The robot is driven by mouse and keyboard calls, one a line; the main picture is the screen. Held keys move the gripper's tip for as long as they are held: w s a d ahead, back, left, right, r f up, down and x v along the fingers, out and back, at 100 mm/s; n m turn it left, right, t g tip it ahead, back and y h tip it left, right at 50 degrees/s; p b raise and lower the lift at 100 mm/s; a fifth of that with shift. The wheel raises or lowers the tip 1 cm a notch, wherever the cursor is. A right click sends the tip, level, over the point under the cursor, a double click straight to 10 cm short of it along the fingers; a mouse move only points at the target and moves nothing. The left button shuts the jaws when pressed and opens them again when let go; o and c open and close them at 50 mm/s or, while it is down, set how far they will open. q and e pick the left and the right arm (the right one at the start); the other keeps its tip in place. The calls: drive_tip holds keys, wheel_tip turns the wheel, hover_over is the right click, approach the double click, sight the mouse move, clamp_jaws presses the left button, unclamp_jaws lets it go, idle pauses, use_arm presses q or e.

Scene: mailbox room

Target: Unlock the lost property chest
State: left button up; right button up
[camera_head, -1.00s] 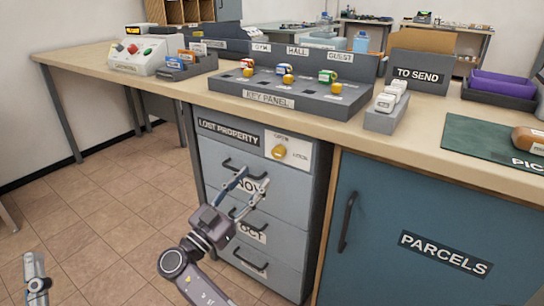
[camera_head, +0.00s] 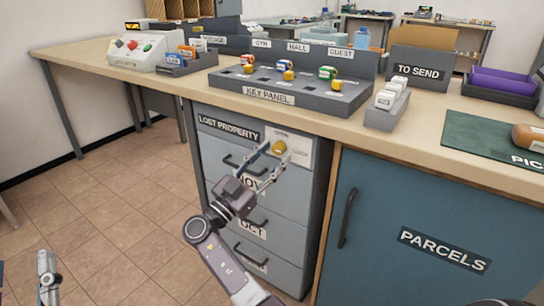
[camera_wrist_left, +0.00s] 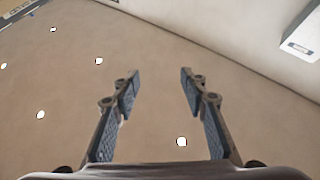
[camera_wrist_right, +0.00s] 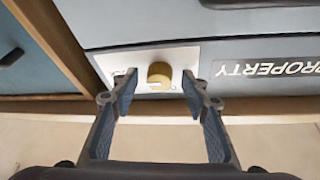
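The lost property chest (camera_head: 215,150) is a grey drawer unit under the counter, with a "LOST PROPERTY" label on its top drawer. A yellow knob (camera_head: 279,147) sits on a white plate at its upper right; the plate's lettering is partly covered. My right gripper (camera_head: 272,163) is open just in front of the knob. In the right wrist view the knob (camera_wrist_right: 160,72) lies between and beyond the open fingertips, apparently not gripped. My left gripper (camera_wrist_left: 158,82) is open and empty in the left wrist view.
A key panel (camera_head: 290,97) with several coloured keys stands on the counter above the chest. The blue parcels cabinet (camera_head: 400,225) with a dark handle is to the right. Open tiled floor (camera_head: 110,210) lies to the left.

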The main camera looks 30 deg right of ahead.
clamp_jaws()
